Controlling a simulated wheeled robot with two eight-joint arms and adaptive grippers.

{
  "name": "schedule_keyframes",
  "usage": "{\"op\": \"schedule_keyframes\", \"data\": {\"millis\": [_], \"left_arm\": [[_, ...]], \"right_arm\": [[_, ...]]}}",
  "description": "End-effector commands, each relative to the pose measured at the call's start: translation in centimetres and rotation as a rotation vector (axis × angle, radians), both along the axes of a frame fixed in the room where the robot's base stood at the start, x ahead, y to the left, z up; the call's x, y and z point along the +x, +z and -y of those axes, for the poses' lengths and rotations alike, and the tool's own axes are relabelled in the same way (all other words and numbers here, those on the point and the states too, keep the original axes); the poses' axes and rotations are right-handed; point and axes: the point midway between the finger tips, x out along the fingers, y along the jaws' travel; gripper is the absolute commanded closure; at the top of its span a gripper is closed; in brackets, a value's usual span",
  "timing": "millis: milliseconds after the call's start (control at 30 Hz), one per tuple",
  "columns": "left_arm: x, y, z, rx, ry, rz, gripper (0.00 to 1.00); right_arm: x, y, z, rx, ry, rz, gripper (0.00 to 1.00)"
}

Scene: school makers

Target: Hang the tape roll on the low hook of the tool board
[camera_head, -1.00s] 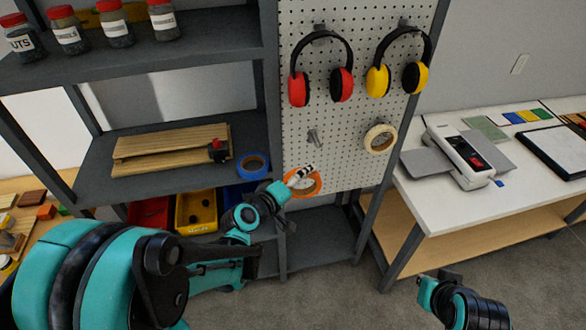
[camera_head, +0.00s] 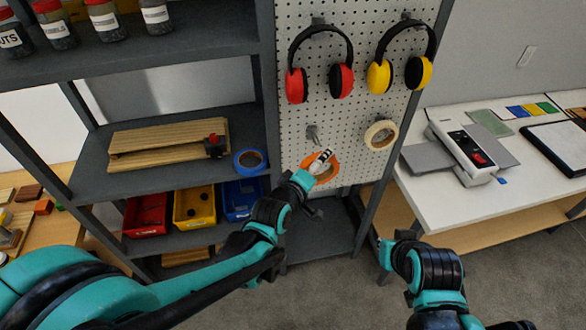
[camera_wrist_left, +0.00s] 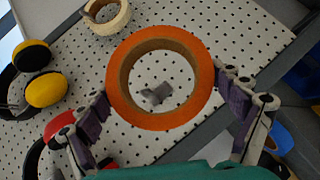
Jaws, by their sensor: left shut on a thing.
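An orange tape roll (camera_head: 333,172) is in my left gripper (camera_head: 320,163), in front of the tool board (camera_head: 350,110). In the left wrist view the roll (camera_wrist_left: 203,72) sits between the two fingers (camera_wrist_left: 168,92), its open ring facing the board. The low hook (camera_head: 313,136) is a grey peg in the left lower part of the board. It shows through the roll's hole in the left wrist view (camera_wrist_left: 156,94). In the head view the roll is just below the hook; the gap in depth is unclear. My right gripper (camera_head: 386,250) is low at the right, its jaw opening unclear.
A cream tape roll (camera_head: 381,135) hangs to the right of the low hook. Red earmuffs (camera_head: 342,80) and yellow earmuffs (camera_head: 378,77) hang above. Shelves with a blue tape roll (camera_head: 250,161) stand left; a white table (camera_head: 437,180) stands right.

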Motion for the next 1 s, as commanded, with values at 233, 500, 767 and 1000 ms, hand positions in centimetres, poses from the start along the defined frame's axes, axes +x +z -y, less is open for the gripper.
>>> {"op": "schedule_keyframes", "data": {"millis": [233,500,767,1000], "left_arm": [[0.0,0.7,1.8,-0.001,-0.014,-0.001,0.39],[1.4,0.5,1.2,-0.001,-0.013,-0.001,0.39],[3.0,0.4,0.7,-0.001,-0.012,-0.001,0.39],[4.4,0.3,0.2,-0.001,-0.012,0.0,0.39]], "right_arm": [[0.0,0.0,0.0,0.0,0.0,0.0,1.0],[0.0,-0.3,0.0,0.0,0.0,0.0,1.0],[0.0,-0.5,0.0,0.0,0.0,0.0,1.0],[0.0,-0.8,0.0,0.0,0.0,0.0,1.0]]}}
